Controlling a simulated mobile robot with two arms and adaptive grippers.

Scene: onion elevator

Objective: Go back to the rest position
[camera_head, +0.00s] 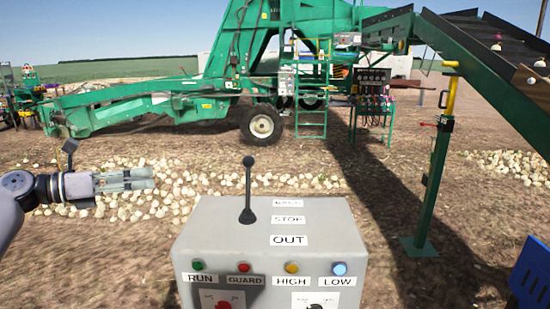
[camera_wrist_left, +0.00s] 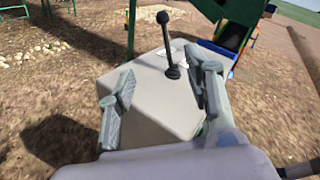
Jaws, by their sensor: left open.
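My left gripper (camera_head: 140,179) is at the left of the head view, left of the control box and apart from it. In the left wrist view my left gripper (camera_wrist_left: 160,98) is open, with nothing between its fingers. The grey control box (camera_head: 327,232) stands in front of me, and it shows beyond the fingers in the left wrist view (camera_wrist_left: 150,85). A black lever (camera_head: 248,190) stands upright on its top near labels, of which STOP and OUT are readable. My right gripper is in neither view.
The box front has lamps labelled RUN, GUARD, HIGH and LOW. Green elevator machinery (camera_head: 190,105) stands behind, with a conveyor (camera_head: 480,60) at upper right on a green post (camera_head: 433,190). A blue object (camera_head: 533,275) is at lower right. Onions (camera_head: 130,205) lie on the ground.

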